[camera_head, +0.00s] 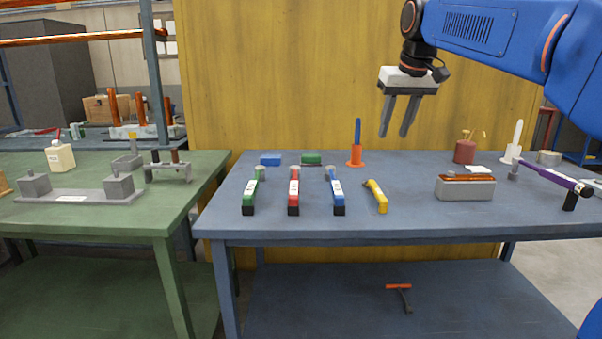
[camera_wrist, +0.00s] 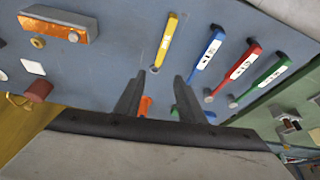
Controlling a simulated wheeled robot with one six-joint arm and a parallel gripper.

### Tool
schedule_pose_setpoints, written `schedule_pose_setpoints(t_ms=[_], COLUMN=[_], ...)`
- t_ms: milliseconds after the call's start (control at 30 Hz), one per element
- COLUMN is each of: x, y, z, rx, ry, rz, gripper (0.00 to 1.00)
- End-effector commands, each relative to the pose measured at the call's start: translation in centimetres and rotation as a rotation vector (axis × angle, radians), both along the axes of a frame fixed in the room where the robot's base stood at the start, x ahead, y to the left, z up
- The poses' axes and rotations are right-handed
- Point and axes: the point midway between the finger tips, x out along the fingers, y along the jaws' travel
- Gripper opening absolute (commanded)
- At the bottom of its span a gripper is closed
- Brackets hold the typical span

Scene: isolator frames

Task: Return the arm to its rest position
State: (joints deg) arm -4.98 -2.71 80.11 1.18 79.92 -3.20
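My gripper (camera_head: 398,117) hangs from my blue arm above the back of the blue table (camera_head: 420,228), with its fingers pointing down. The two fingers are apart and nothing is between them. In the wrist view my gripper (camera_wrist: 156,92) is also open and empty, with the tabletop and the tools beyond it. The fingertips are well clear of everything on the table.
Green (camera_head: 250,192), red (camera_head: 293,190) and blue (camera_head: 336,192) handled tools and a yellow tool (camera_head: 376,196) lie on the table. An orange holder (camera_head: 356,162) stands behind. A grey block (camera_head: 465,188) lies right. A green table (camera_head: 130,222) adjoins left; a yellow wall (camera_head: 290,75) stands behind.

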Motion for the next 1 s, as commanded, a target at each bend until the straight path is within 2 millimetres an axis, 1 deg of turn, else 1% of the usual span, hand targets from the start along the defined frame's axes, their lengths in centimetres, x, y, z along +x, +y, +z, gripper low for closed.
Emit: schedule_pose_setpoints(t_ms=[267,367,467,600,767,867,900,967,1000], x=[-4.2,-6.6,-9.7,-14.2,-19.4,-22.7,-23.9,-25.8,-27.1], y=[-1.0,-1.5,-2.1,-2.9,-3.7,-4.2,-4.4,-4.6,-4.7], z=[-2.2,-3.7,-5.8,-9.3,-13.9,-17.1,-18.4,-20.5,-21.9], rx=[0.0,0.0,0.0,0.001,0.001,0.001,0.001,0.001,0.001], ry=[-0.003,-0.003,-0.005,-0.006,-0.009,-0.011,-0.012,-0.013,-0.013], rz=[-0.017,-0.026,-0.038,-0.057,-0.077,-0.089,-0.094,-0.101,-0.106], gripper=[0.36,0.36,0.36,0.36,0.36,0.36,0.36,0.36,0.36])
